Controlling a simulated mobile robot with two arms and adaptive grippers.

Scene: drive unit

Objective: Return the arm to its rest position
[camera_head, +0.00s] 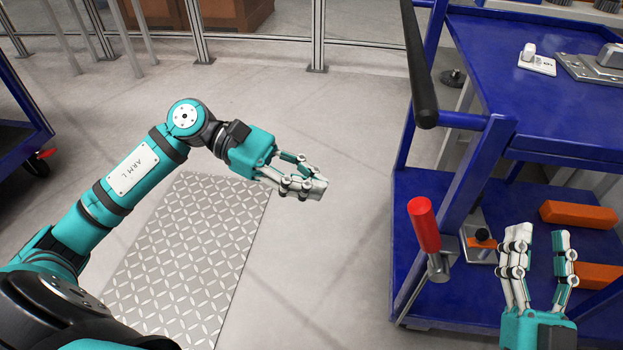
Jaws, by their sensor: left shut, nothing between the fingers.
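My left arm (139,168), marked "ARM L", reaches in from the left over a metal tread plate. My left gripper (318,190) points right, its fingers shut and empty, over the bare floor left of the blue cart. My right gripper (538,238) comes up from the bottom right with its fingers apart. Nothing shows between its fingertips. It is in front of the cart's lower shelf in this view; whether it touches anything there is hard to tell.
The blue cart (505,75) stands at the right with a black handle (420,70). A red-handled tool (424,225) and orange blocks (578,215) are at its lower level. The tread plate (190,250) lies on the floor. Another blue cart (15,120) stands far left. Open floor lies between.

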